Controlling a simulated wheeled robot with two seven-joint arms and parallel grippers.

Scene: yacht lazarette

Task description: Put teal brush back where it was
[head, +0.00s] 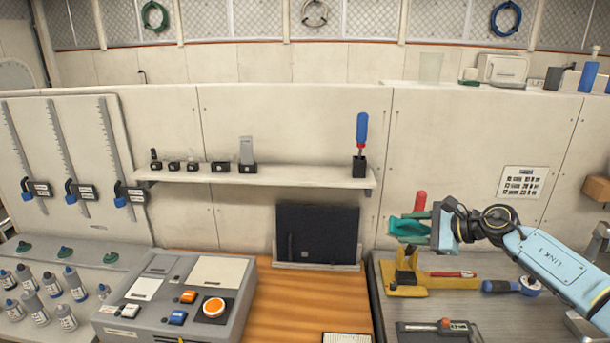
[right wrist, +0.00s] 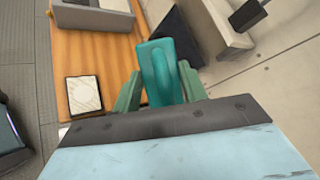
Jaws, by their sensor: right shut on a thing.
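The teal brush (head: 397,228) is held in my right gripper (head: 418,222), above the yellow stand (head: 408,290) on the right worktop. In the right wrist view the teal brush (right wrist: 157,75) sits between the two green fingers of my right gripper (right wrist: 160,90), which are shut on it. The fingers and hand hide part of the brush in the head view. My left gripper is not in view.
A wall shelf (head: 270,177) holds small tools and a blue-handled tool (head: 361,135) in a black holder. A red handle (head: 421,200) shows right beside my right gripper. A blue-handled tool (head: 508,286) lies on the dark worktop (head: 385,325). A grey control box (head: 235,290) stands left.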

